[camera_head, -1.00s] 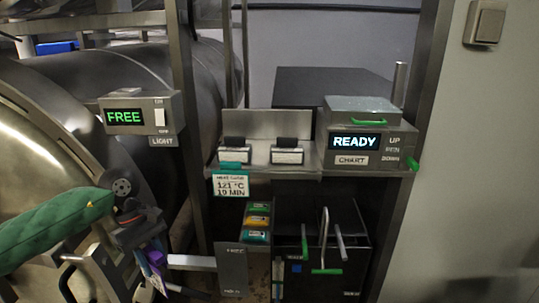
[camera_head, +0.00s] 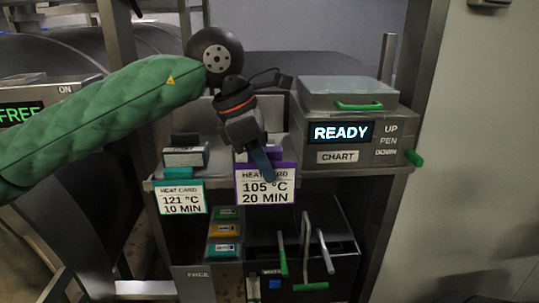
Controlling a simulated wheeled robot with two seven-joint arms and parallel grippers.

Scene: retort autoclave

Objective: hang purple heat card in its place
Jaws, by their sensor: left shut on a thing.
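The purple heat card (camera_head: 264,194) reads 105 °C, 20 MIN, and is upright at the shelf's front edge. My left gripper (camera_head: 262,165) comes down from above, shut on the card's purple top part. The right-hand holder block on the shelf is mostly hidden behind my gripper, so I cannot tell whether the card is resting on it. The teal heat card (camera_head: 180,199), 121 °C, 10 MIN, hangs just left of the purple one, below the left holder block (camera_head: 186,156). My right gripper is not in view.
The READY chart box (camera_head: 350,148) stands on the shelf (camera_head: 340,170) just right of my gripper. Below are a dark bin (camera_head: 335,240) with green-tipped handles and a rack of coloured cards (camera_head: 226,230). A FREE box (camera_head: 45,104) is at the left.

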